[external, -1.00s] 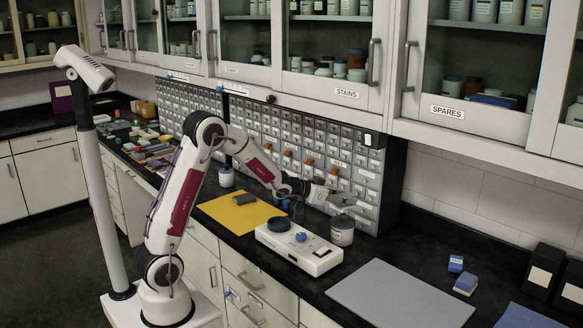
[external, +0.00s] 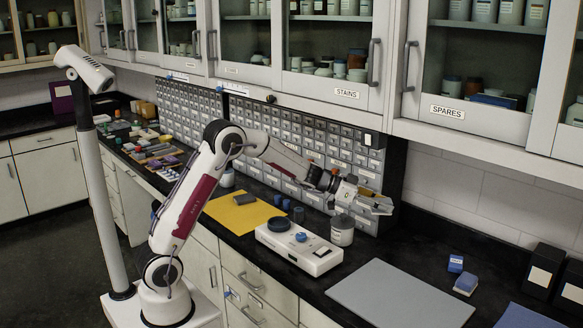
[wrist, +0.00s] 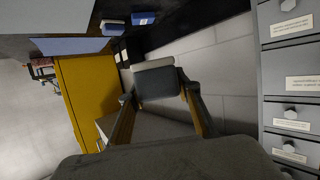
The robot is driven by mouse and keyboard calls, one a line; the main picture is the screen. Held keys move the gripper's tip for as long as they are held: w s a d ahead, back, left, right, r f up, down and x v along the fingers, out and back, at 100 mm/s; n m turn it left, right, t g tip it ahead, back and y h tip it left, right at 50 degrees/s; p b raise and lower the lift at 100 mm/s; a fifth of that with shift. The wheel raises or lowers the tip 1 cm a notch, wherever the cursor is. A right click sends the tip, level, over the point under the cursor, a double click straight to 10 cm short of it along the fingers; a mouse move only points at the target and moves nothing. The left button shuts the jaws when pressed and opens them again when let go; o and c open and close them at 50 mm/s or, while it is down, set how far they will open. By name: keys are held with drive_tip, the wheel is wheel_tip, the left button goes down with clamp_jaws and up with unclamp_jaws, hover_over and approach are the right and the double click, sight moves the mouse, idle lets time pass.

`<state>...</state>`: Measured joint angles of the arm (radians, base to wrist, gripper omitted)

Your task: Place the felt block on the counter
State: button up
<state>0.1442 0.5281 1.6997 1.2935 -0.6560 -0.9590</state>
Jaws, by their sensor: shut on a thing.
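My gripper (external: 376,203) is in the air in front of the drawer cabinet's right end, to the right of and above the grey jar. In the wrist view its two fingers (wrist: 160,100) are closed on the sides of a dark grey block with a pale beige top layer (wrist: 155,83), which looks like the felt block. The block is hard to make out in the external view. The black counter (external: 423,238) lies below, with bare room right of the gripper along the wall.
A white device (external: 290,255) and the lidded grey jar (external: 341,231) stand below the gripper. A grey mat (external: 400,298) lies to the right, with two blue blocks (external: 466,283) beyond it. A yellow mat (external: 225,214) is left. Wall cabinets (external: 450,100) hang above.

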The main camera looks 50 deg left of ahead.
drive_tip(key=s+d+f+m+g+h, duration=0.2)
drive_tip(key=d+m+g+h, duration=0.15)
drive_tip(key=d, duration=0.45)
drive_tip(key=m+g, duration=0.5)
drive_tip(key=g, duration=0.1)
hover_over(397, 284)
drive_tip(key=shift+h, duration=0.25)
drive_tip(key=shift+a+f, duration=0.1)
drive_tip(key=shift+f, duration=2.85)
drive_tip(key=shift+f, duration=3.1)
drive_tip(key=shift+f, duration=1.85)
drive_tip(key=shift+f, duration=0.2)
